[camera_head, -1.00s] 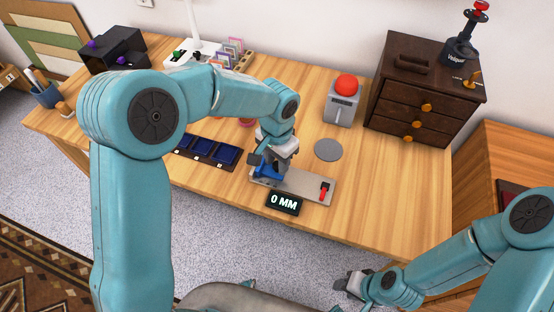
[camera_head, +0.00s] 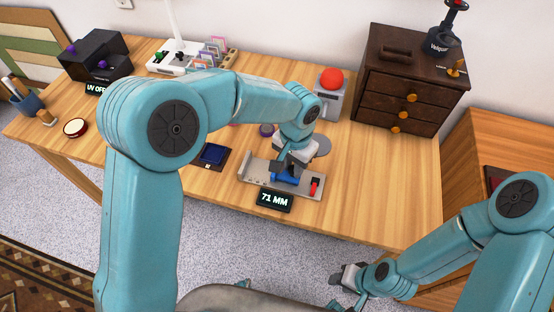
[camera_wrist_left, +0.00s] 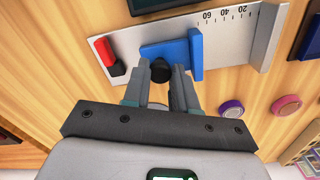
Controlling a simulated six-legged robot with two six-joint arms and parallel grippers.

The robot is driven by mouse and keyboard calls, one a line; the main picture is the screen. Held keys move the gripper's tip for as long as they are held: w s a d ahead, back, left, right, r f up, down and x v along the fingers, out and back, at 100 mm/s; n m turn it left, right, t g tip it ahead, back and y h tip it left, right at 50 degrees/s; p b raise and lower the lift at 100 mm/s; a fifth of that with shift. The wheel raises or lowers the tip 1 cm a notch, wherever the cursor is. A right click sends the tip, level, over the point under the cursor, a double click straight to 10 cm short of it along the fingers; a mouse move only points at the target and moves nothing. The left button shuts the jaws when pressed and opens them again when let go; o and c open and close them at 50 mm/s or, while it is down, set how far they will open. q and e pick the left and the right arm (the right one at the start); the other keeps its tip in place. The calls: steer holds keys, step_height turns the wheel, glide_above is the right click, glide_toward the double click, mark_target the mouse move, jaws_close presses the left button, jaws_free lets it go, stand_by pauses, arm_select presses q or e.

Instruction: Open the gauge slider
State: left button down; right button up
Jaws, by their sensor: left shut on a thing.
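The gauge is a grey plate (camera_head: 254,174) near the table's front edge, with a raised stop at its left end. Its blue slider (camera_head: 287,178) stands well away from that stop, towards the red lever (camera_head: 314,187). The display (camera_head: 274,200) in front reads 71 MM. My left gripper (camera_head: 287,167) is shut on the slider's black knob. In the left wrist view the knob (camera_wrist_left: 160,71) sits between the fingertips, and the blue slider (camera_wrist_left: 196,52) lies beyond the 60 mark. My right gripper (camera_head: 345,278) is off the table's front; its jaws are too small to judge.
A grey box with a red button (camera_head: 331,79) and a dark drawer cabinet (camera_head: 413,75) stand behind the gauge. A blue-topped tray (camera_head: 214,155) lies to its left. The table right of the gauge is clear.

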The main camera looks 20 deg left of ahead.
arm_select(q)
steer(key=shift+d+r, duration=0.1)
steer(key=c, duration=1.2)
jaws_free()
steer(key=shift+o, duration=0.2)
step_height(320, 180, up, 16)
steer(key=p, duration=0.1)
steer(key=shift+r, duration=0.2)
steer(key=shift+s, duration=0.15)
